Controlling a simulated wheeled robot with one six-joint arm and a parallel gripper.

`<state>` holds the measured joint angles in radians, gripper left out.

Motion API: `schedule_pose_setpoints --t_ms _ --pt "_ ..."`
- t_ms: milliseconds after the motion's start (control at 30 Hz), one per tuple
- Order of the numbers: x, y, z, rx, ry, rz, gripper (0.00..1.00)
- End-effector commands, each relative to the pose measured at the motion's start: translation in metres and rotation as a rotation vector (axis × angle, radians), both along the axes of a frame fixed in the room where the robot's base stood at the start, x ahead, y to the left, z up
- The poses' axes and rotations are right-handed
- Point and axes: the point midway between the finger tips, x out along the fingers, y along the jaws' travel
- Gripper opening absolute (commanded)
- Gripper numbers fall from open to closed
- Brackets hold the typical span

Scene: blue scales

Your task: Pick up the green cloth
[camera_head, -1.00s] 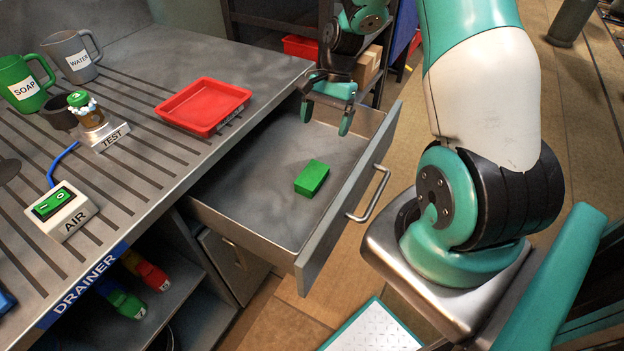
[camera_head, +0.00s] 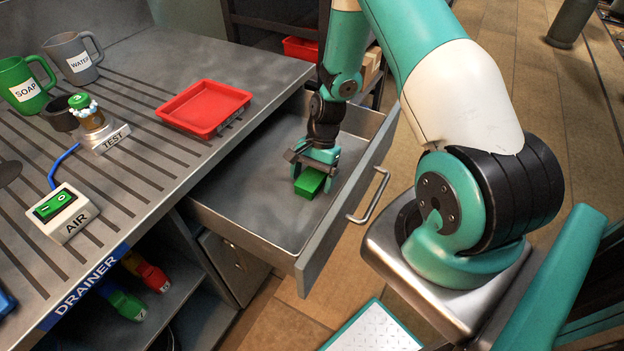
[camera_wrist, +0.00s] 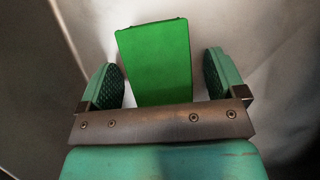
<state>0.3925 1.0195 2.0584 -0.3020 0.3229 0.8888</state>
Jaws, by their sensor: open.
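The green cloth (camera_head: 309,183) is a folded, block-shaped piece lying on the floor of the open drawer (camera_head: 237,208). My gripper (camera_head: 314,180) is down in the drawer, right at the cloth, with its fingers pointing down. In the wrist view the cloth (camera_wrist: 155,58) shows as a bright green rectangle between the two open fingers of my gripper (camera_wrist: 164,80). A gap shows on each side, narrower on the left. The cloth's near end is hidden behind the gripper's bracket.
The drawer's front wall with its handle (camera_head: 370,197) is at the right of the cloth. The counter has a red tray (camera_head: 204,107), a green SOAP mug (camera_head: 22,86), a grey WATER mug (camera_head: 73,58), a TEST stand (camera_head: 104,138) and an AIR switch box (camera_head: 62,213).

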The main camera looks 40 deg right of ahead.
Motion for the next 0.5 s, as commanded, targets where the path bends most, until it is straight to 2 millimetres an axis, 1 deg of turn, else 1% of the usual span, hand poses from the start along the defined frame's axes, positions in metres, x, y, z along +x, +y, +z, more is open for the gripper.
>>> schedule_pose_setpoints --t_ms 467,500 --pt "0.0002 0.0 -0.002 0.0 -0.001 0.0 0.89" --pt "0.0003 -0.0001 -0.0017 -0.001 -0.001 0.0 0.8"
